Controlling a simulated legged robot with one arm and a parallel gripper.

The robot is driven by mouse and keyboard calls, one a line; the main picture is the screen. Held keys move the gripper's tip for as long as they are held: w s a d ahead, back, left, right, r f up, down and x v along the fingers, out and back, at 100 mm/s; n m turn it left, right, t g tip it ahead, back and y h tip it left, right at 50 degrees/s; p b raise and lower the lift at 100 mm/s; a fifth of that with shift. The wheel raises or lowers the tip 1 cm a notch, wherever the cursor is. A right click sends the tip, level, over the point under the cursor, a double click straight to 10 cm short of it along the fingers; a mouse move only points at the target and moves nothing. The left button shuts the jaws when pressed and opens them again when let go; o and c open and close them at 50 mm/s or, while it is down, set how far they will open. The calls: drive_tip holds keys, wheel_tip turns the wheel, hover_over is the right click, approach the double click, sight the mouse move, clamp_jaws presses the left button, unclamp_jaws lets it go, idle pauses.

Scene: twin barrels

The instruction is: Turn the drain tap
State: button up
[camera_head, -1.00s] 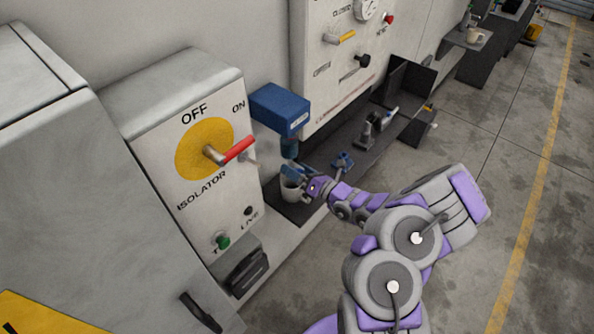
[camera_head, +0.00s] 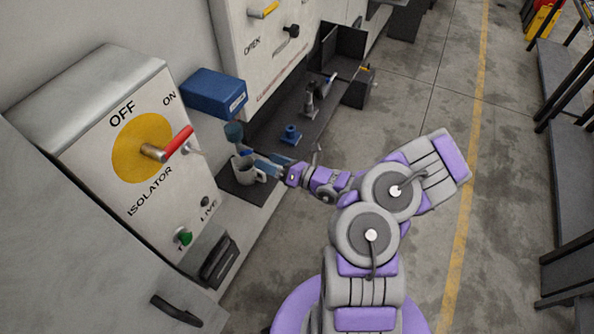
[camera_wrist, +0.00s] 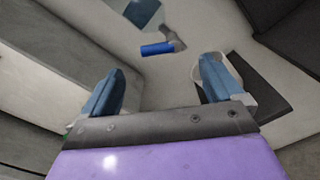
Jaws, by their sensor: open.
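The likely drain tap hangs under the blue box (camera_head: 214,92), as a dark teal fitting (camera_head: 233,132) with a small blue handle (camera_head: 243,153) above a white mug. In the wrist view the blue handle (camera_wrist: 157,48) shows as a short bar beyond my fingertips, between them. My gripper (camera_head: 262,163) is open just right of the mug, its fingers pointing left toward the tap. In the wrist view my gripper (camera_wrist: 163,65) has nothing between its fingers. The white mug (camera_head: 247,172) stands on a dark mat; my right finger partly hides the mug (camera_wrist: 236,72) in the wrist view.
The isolator box (camera_head: 118,150) with its red handle (camera_head: 178,141) stands left of the tap. A blue fitting (camera_head: 291,135) and a grey clamp-like part (camera_head: 310,98) sit on the dark shelf behind. Open floor (camera_head: 420,120) lies to the right.

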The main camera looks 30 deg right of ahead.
drive_tip(key=v, duration=0.8)
drive_tip(key=shift+s+d+p, duration=0.25)
drive_tip(key=shift+p, duration=0.15)
drive_tip(key=shift+c, duration=0.2)
